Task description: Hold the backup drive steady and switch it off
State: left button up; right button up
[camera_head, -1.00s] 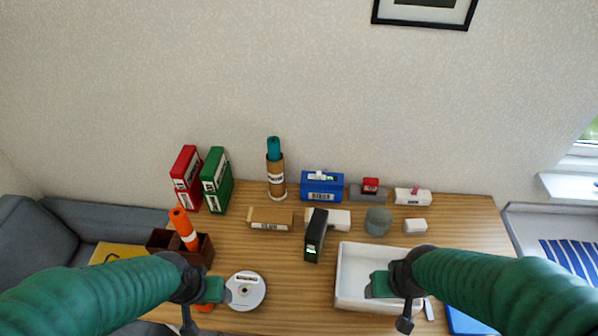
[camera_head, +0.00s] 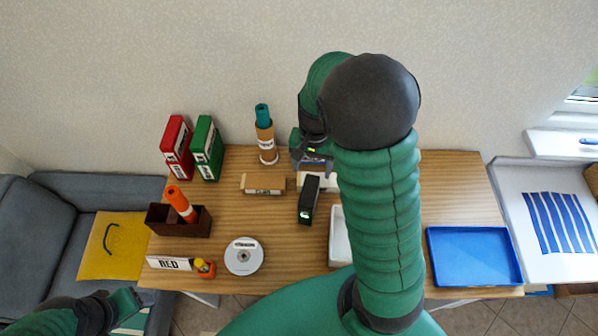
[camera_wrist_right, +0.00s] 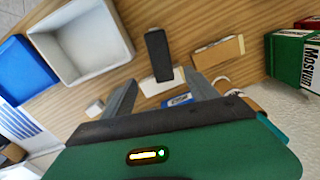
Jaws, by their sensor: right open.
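A narrow black box with a small lit green-white patch on its near end, which I take for the backup drive (camera_head: 309,192), stands upright mid-table. It also shows in the right wrist view (camera_wrist_right: 158,52), beyond the fingertips. My right gripper (camera_head: 312,166) is open and empty, above the back of the table, behind the black box.
A blue box (camera_wrist_right: 178,100) and a white box (camera_wrist_right: 162,84) lie near the right fingers. A tan box (camera_head: 263,184) and a disc (camera_head: 243,256) lie left of the black box. Green (camera_head: 207,150) and red (camera_head: 177,150) binders stand back left. A blue tray (camera_head: 475,256) is at right.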

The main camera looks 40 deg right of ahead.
aim_at(309, 197)
jog(key=f, duration=0.2)
jog(key=a+f, duration=0.1)
jog(key=f, duration=0.4)
jog(key=shift+s+a+f, duration=0.15)
jog(key=shift+a+f, duration=0.15)
jog(key=shift+a, duration=0.1)
jog(key=f, duration=0.2)
jog(key=d+f, duration=0.1)
jog(key=f, duration=0.4)
jog(key=shift+d, duration=0.35)
jog(key=shift+d+f, duration=0.1)
jog(key=shift+f, duration=0.4)
jog(key=shift+a, duration=0.7)
jog(key=c, duration=0.6)
jog(key=shift+d, duration=0.35)
jog(key=c, duration=0.7)
grip_shut()
pick_arm(q)
jog(key=shift+s+a+r, duration=0.1)
jog(key=shift+s+a, duration=0.05)
jog(key=shift+a, duration=0.4)
pick_arm(e)
jog(key=shift+a, duration=0.1)
